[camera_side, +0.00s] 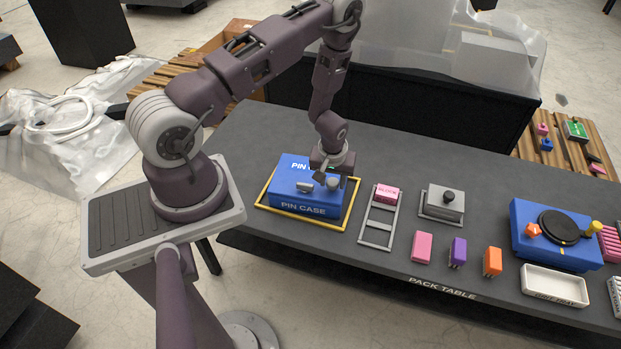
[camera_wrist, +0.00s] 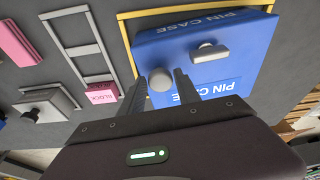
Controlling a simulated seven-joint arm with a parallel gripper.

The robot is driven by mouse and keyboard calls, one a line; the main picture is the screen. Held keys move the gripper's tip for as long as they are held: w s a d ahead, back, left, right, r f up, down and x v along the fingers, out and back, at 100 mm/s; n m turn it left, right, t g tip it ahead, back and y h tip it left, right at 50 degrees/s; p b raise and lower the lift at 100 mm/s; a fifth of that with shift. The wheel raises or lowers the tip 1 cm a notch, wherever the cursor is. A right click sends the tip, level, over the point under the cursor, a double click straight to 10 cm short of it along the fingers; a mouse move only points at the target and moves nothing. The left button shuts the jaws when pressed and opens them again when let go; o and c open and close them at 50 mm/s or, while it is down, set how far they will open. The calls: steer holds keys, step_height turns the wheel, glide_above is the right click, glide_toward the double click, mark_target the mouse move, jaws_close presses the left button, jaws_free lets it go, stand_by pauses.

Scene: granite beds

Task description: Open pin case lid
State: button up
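The blue pin case (camera_side: 305,209) sits inside a yellow frame on the pack table, and its lid looks shut. In the wrist view the pin case (camera_wrist: 235,62) carries a round grey knob (camera_wrist: 161,79) and a small grey bar (camera_wrist: 209,52). In the side view the knob (camera_side: 333,183) and the bar (camera_side: 304,187) show near the case's front. My gripper (camera_side: 328,175) is over the case. In the wrist view its fingers (camera_wrist: 161,77) are apart, with the knob showing between their tips. I cannot tell whether they touch it.
The yellow frame (camera_side: 344,217) surrounds the case. To its right are a grey rack (camera_side: 378,219) with a pink block (camera_side: 387,194), a grey box with a black knob (camera_side: 443,204), and pink, purple and orange blocks (camera_side: 458,252). A blue turntable unit (camera_side: 540,243) stands farther right.

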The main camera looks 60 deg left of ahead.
steer(key=c, duration=0.6)
steer(key=shift+w+a+r, duration=0.2)
steer(key=shift+a+r, duration=0.05)
steer(key=shift+r, duration=0.35)
steer(key=shift+w+a+r, duration=0.2)
steer(key=shift+a+r, duration=0.05)
steer(key=shift+r, duration=0.35)
steer(key=shift+w+a+r+g+h, duration=0.15)
steer(key=shift+w+a+r, duration=0.2)
steer(key=shift+r, duration=0.2)
steer(key=shift+w+a+r+g+h, duration=0.2)
steer(key=shift+a+r, duration=0.1)
steer(key=shift+r, duration=0.2)
steer(key=shift+w+a+r, duration=0.6)
steer(key=shift+a+r, duration=0.2)
steer(key=shift+r, duration=0.05)
